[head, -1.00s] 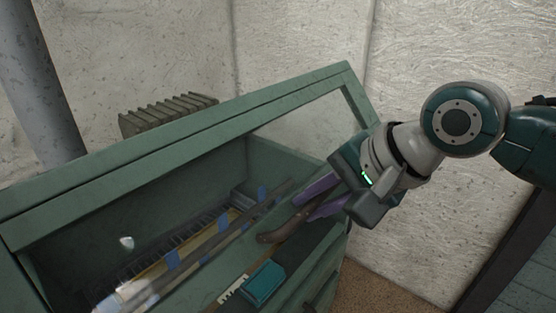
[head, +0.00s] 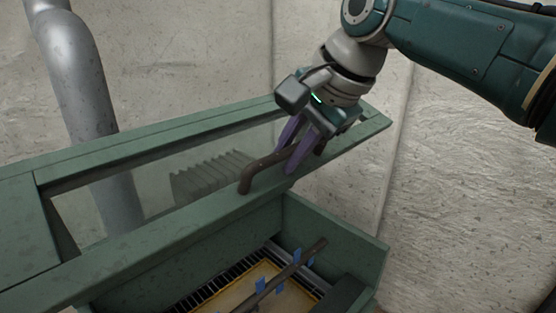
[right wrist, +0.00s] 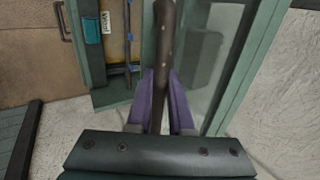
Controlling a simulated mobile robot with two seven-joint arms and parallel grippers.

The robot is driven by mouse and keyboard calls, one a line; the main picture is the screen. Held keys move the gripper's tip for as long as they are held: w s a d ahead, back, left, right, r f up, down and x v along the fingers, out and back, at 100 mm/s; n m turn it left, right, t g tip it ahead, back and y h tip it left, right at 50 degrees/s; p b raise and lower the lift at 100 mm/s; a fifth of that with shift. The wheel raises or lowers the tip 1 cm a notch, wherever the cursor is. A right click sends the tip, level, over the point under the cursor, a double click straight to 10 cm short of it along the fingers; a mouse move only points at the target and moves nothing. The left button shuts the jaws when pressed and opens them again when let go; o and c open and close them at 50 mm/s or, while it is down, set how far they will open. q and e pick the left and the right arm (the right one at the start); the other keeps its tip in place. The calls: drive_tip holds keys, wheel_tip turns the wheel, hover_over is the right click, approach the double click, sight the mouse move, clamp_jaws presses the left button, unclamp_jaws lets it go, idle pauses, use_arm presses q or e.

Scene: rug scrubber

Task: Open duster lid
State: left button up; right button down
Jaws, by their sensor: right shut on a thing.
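The duster lid (head: 225,206) is a green frame with a clear window, and it stands raised and tilted above the green duster box (head: 330,228) in the head view. A dark curved handle (head: 246,181) is fixed to the lid's front rail. My right gripper (head: 289,163) has its purple fingers closed around this handle. In the right wrist view the handle (right wrist: 164,50) runs between the two purple fingers (right wrist: 160,100). A gap shows between the lid and the box's opening. My left gripper is in neither view.
Inside the box lie a yellow-edged panel (head: 222,294) and a dark bar with blue pieces (head: 275,283). A grey pipe (head: 75,85) and a ribbed block (head: 210,177) are behind the lid. Pale walls stand behind and to the right.

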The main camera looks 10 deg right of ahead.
drive_tip(key=shift+w+a+r, duration=0.25)
drive_tip(key=shift+w+r, duration=0.15)
drive_tip(key=shift+w, duration=0.05)
drive_tip(key=c, duration=0.8)
unclamp_jaws()
drive_tip(key=shift+r, duration=0.15)
drive_tip(key=shift+s+d+r, duration=0.1)
drive_tip(key=shift+s+r, duration=0.1)
drive_tip(key=shift+r, duration=0.05)
drive_tip(key=b+v, duration=0.3)
drive_tip(key=v, duration=0.6)
drive_tip(key=shift+s+b, duration=0.1)
drive_tip(key=shift+b, duration=0.25)
